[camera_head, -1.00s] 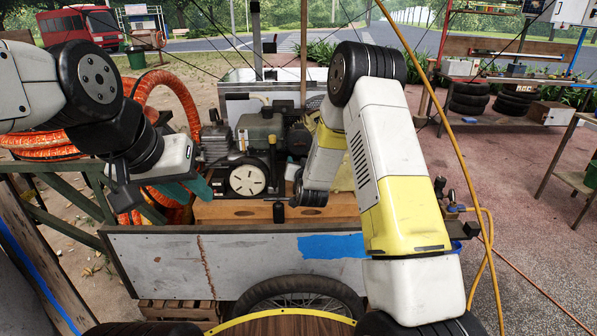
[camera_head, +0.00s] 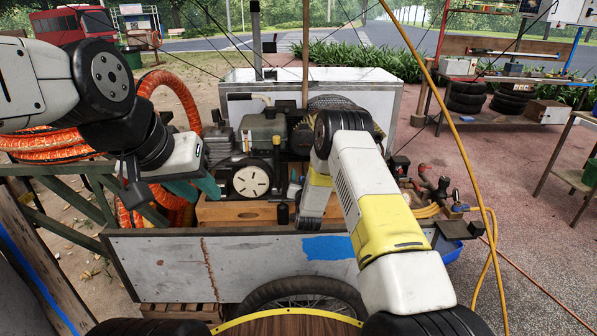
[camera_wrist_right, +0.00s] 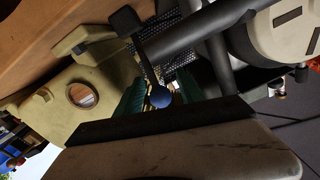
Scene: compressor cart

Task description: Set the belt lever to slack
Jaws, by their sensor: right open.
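In the right wrist view, a thin dark lever with a blue ball knob (camera_wrist_right: 160,97) at its near end runs up to a flat black paddle. It looks like the belt lever. My right gripper (camera_wrist_right: 158,93) is open, its teal fingers on either side of the knob; contact cannot be told. In the head view my right forearm hides this gripper. A dark upright handle (camera_head: 277,151) stands beside the compressor (camera_head: 262,132), left of that forearm.
The cart's grey side panel (camera_head: 160,265) and wooden tray edge (camera_head: 232,211) lie in front of the machine. A round white-faced part (camera_head: 251,181) sits left of my right forearm. Orange hose (camera_head: 165,95) is at left. Fittings and yellow hose (camera_head: 430,205) are at right.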

